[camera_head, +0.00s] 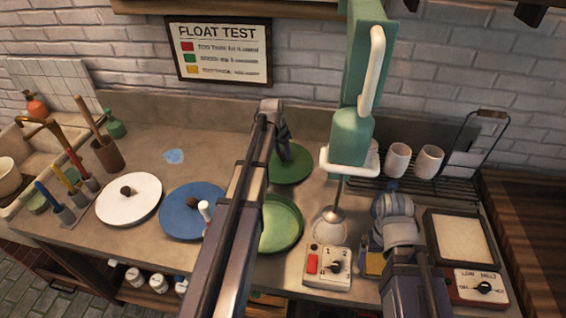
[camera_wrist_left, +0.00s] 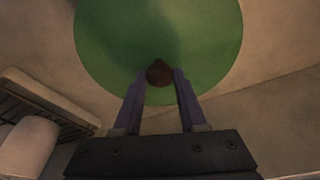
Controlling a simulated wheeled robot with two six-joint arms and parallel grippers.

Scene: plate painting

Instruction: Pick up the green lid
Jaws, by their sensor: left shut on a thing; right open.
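The green lid (camera_head: 292,172) is a dark green disc near the back of the counter, partly hidden by my left arm. My left gripper (camera_head: 284,152) is over it. In the left wrist view the green lid (camera_wrist_left: 150,35) fills the top, and my left gripper's fingers (camera_wrist_left: 160,78) are shut on its brown knob. I cannot tell whether the lid touches the counter. A lighter green dish (camera_head: 284,222) lies in front of it, partly behind my arm. My right gripper (camera_head: 393,197) is open at the right, near the mixer, away from the lid.
A white lid (camera_head: 115,207) and a blue lid (camera_head: 180,222) lie to the left. A green mixer (camera_head: 350,135) with a whisk stands right of the green lid. A rack (camera_head: 460,183) with white cups (camera_head: 398,160) is behind. A switch box (camera_head: 327,267) sits at the front edge.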

